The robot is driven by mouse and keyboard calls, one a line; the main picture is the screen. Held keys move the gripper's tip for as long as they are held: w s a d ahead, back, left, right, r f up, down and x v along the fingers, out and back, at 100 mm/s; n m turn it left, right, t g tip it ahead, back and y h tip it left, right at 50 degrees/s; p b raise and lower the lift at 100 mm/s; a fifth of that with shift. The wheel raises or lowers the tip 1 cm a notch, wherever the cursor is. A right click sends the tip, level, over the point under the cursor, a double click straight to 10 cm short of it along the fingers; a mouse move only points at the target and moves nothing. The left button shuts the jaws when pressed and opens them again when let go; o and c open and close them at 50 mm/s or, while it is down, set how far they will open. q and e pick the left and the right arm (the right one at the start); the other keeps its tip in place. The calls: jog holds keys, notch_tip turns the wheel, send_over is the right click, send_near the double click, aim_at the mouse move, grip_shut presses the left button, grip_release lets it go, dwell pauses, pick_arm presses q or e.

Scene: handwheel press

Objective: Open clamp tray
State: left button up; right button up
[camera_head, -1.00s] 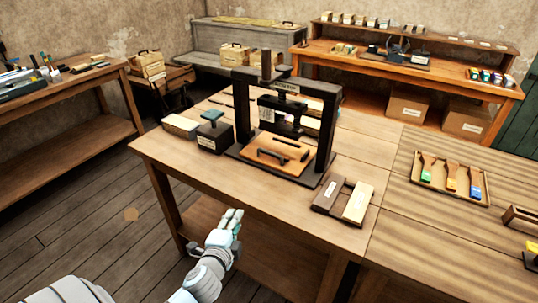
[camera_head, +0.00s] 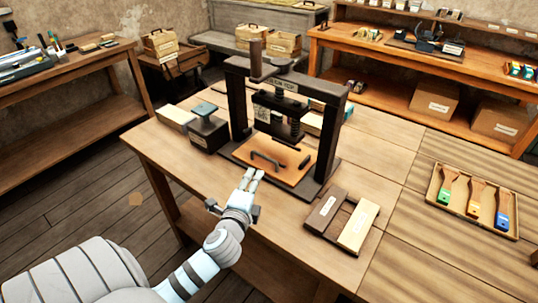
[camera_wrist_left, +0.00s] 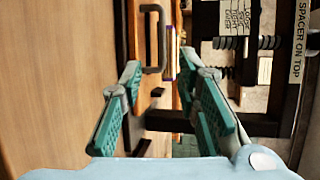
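The clamp tray (camera_head: 285,172) is an orange-brown board lying on the dark base of the handwheel press (camera_head: 238,105). A dark curved handle (camera_head: 266,161) is on its near side, and a smaller dark piece sits on its right part. My left gripper (camera_head: 254,174) is just in front of the press base, short of the handle. In the left wrist view its two teal fingers (camera_wrist_left: 165,100) are spread apart with nothing between them. The handle (camera_wrist_left: 161,40) shows beyond the fingertips, apart from them. My right gripper is not in view.
Farther right is a tray of brushes (camera_head: 437,184). The table front near my gripper is clear.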

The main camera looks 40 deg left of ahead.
pick_arm(q)
send_near(263, 157)
jog(key=b+x, duration=0.1)
jog(key=x, duration=0.2)
jog(key=shift+a, duration=0.1)
jog(key=x, duration=0.6)
jog(key=shift+w+f+b, duration=0.1)
jog(key=shift+f+b, duration=0.15)
jog(key=shift+b, duration=0.1)
jog(key=shift+r, duration=0.15)
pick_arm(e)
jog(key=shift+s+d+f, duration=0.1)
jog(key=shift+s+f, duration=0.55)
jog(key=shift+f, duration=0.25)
pick_arm(q)
jog(key=shift+c, duration=0.4)
grip_shut()
